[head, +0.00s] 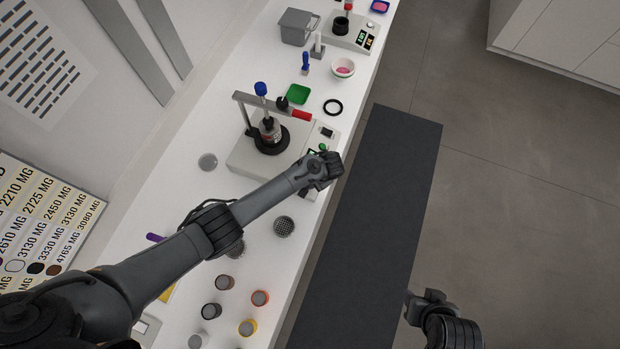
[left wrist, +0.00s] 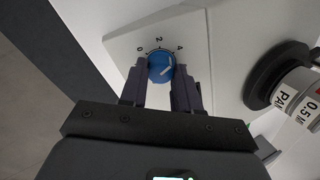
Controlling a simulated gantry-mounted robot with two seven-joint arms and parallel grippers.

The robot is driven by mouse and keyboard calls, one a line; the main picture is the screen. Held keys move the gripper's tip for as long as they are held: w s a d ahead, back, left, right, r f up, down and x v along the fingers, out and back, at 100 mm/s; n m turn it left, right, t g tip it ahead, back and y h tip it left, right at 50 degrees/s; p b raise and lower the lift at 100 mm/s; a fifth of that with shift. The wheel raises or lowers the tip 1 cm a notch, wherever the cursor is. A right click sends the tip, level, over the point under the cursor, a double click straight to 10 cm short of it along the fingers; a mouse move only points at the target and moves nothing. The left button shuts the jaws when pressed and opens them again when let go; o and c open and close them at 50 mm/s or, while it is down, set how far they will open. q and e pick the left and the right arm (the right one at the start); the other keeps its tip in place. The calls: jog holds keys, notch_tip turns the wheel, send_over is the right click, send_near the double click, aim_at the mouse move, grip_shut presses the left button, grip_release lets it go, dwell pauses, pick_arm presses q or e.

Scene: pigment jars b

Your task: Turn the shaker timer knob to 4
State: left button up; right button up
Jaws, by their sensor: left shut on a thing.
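The shaker (head: 242,158) is a pale box on the white bench, with a dark round seat and a clamped jar on top. Its blue timer knob (left wrist: 161,66) shows in the left wrist view, on a pale panel marked 0, 2 and 4. A white pointer line on the knob slants to the upper right, roughly towards the 4 side; its exact reading is unclear. My left gripper (left wrist: 160,80) is shut on the knob, one finger on each side. In the head view my left gripper (head: 327,170) is at the shaker's front and hides the knob. My right gripper (head: 425,300) is away from the bench, its fingers unclear.
Several pigment jars (head: 260,298) stand on the near bench, with a mesh-topped round item (head: 284,227) closer to the shaker. A green tray (head: 298,94), a black ring (head: 333,107) and a grey bin (head: 295,27) lie beyond. A dark mat (head: 385,190) covers the floor alongside.

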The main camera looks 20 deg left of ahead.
pick_arm(q)
jog(key=shift+r+m, duration=0.1)
jog(key=shift+m, duration=0.2)
jog(key=o, duration=1.1)
jog(key=shift+c, duration=0.2)
jog(key=v, duration=1)
jog(key=shift+r, duration=0.35)
jog(key=shift+s+d, duration=0.1)
